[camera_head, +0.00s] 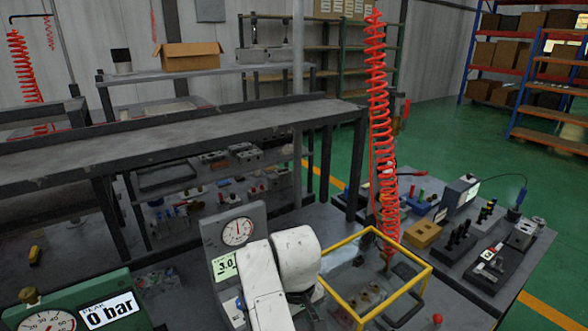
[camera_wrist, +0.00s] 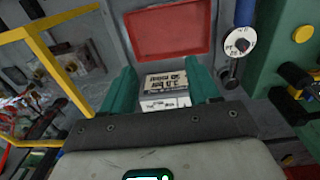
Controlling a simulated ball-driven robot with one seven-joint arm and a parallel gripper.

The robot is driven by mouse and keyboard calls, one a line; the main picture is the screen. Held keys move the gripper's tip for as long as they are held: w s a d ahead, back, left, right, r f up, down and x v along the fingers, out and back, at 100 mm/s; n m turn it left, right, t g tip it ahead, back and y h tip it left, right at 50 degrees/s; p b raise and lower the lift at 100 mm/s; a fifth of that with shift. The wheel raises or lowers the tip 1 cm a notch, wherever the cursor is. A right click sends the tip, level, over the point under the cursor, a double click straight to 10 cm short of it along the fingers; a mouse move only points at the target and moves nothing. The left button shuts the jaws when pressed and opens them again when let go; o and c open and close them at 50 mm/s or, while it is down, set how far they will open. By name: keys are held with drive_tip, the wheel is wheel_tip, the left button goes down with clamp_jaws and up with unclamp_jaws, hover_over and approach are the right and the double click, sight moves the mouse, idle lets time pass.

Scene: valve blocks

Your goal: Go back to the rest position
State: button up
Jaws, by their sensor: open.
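My gripper (camera_wrist: 163,82) shows in the wrist view with its two teal fingers apart. A small pale block or label with dark print (camera_wrist: 166,80) shows in the gap between the fingers. I cannot tell how far below the fingertips it lies, or whether they touch it. In the head view my white arm links reach over the front bench, and the gripper itself is hidden there.
A grey gauge block (camera_head: 232,232) and a green unit reading 0 bar (camera_head: 85,308) stand near my arm. A yellow frame (camera_head: 345,306) stands to the right, below a red coiled hose (camera_head: 378,110). A red tray (camera_wrist: 168,33) shows beyond the fingers.

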drive_tip(key=s+d+f+m, duration=0.1)
drive_tip(key=s+d+f, duration=0.2)
drive_tip(key=d, duration=0.3)
drive_tip(key=s+d+f+m, duration=0.1)
drive_tip(key=s+d+f, duration=0.3)
drive_tip(key=d, duration=0.3)
drive_tip(key=s+d+f+m, duration=0.1)
drive_tip(key=s+d+f, duration=0.3)
drive_tip(key=s+d, duration=0.2)
drive_tip(key=shift+d+m+h, duration=0.4)
drive_tip(key=shift+d, duration=0.1)
drive_tip(key=s+d+f+m+b, duration=0.1)
drive_tip(key=s+d+m, duration=0.1)
drive_tip(key=s, duration=0.9)
drive_tip(key=s+d+f+m, duration=0.1)
drive_tip(key=s+d, duration=0.3)
drive_tip(key=s, duration=0.6)
drive_tip(key=shift+s+d+m+t+y+b, duration=0.3)
drive_tip(key=shift+s+d+m+y+b, duration=0.05)
drive_tip(key=shift+s+m+y+b, duration=0.05)
drive_tip(key=shift+w, duration=0.1)
